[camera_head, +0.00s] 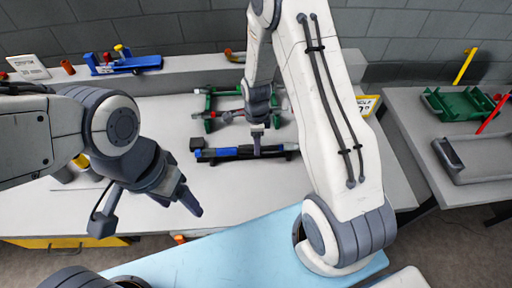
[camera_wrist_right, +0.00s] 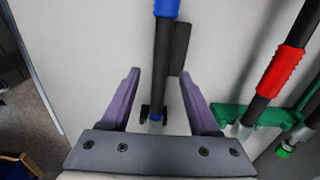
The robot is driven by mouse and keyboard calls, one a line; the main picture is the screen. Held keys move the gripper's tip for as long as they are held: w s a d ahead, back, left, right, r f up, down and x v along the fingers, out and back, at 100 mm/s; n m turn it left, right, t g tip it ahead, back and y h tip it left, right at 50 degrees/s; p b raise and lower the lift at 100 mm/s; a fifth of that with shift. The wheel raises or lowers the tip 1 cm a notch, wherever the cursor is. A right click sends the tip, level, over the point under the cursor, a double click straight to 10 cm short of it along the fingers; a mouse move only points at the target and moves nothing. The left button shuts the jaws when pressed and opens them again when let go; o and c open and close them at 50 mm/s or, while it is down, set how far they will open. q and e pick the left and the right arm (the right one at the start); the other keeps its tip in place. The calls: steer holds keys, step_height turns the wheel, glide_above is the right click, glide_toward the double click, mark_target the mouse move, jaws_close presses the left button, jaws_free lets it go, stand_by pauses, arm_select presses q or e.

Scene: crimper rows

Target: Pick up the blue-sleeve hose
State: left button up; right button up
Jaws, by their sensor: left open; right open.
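The blue-sleeve hose, a dark hose with a blue sleeve (camera_head: 219,153), lies across low black supports on the white table in the head view. The right wrist view shows its dark length and blue sleeve (camera_wrist_right: 166,8) running up between my fingers. My right gripper (camera_head: 257,150) is over the hose, fingers pointing down, open, one finger on each side of the dark part. The picture does not settle whether the fingers touch it. My left gripper (camera_head: 188,198) is open and empty, above the table's front left, well apart from the hose.
A red-sleeve hose (camera_wrist_right: 280,72) lies close by in a green rack (camera_wrist_right: 232,112). A blue tool (camera_head: 125,64) stands on the back ledge. On the right side table are a green tray (camera_head: 462,103) and a grey tray (camera_head: 475,158). The table's left-middle is clear.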

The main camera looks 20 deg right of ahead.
steer(key=shift+f, duration=1.3)
jaws_close()
steer(key=shift+w+r, duration=0.1)
